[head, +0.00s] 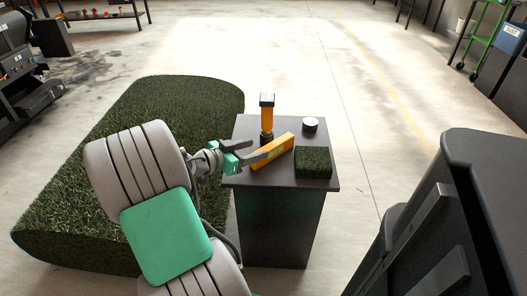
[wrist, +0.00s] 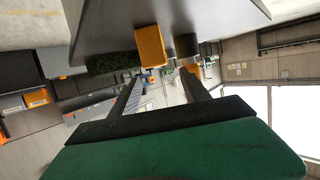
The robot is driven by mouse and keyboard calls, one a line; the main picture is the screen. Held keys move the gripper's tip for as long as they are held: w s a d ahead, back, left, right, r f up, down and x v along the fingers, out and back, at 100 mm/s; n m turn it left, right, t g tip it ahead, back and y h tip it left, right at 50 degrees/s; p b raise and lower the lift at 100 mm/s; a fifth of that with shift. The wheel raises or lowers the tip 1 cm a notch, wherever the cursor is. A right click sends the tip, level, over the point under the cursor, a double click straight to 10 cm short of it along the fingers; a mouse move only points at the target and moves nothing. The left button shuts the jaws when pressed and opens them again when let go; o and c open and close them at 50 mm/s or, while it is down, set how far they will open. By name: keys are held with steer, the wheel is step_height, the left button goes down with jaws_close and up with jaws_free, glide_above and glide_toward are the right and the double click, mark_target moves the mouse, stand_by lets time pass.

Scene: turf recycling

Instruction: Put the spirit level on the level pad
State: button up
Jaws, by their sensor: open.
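The spirit level (head: 276,148) is a yellow-orange bar lying at a slant on the dark pedestal top (head: 245,178). In the wrist view, its orange end (wrist: 150,45) shows just beyond the fingers. My gripper (head: 256,151) is open at the level's left side, with its fingers pointing toward it; it also shows in the wrist view (wrist: 160,84). I see nothing held between the fingers. A dark green turf-topped block (head: 314,162) sits at the pedestal's front right, close to the level. I cannot tell whether this block is the level pad.
An upright orange-and-black tool (head: 267,118) stands behind the level, close to my gripper. A small round white-topped item (head: 310,124) sits at the back right. A large turf roll (head: 70,190) lies left of the pedestal. Open floor (head: 290,50) lies behind.

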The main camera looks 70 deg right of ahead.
mark_target(269, 147)
steer(key=x, duration=0.2)
steer(key=b+x, duration=0.1)
steer(key=x, duration=0.2)
steer(key=b+x, duration=0.1)
steer(key=x, duration=0.1)
steer(key=shift+f, duration=0.45)
steer(key=shift+c, duration=0.4)
jaws_close()
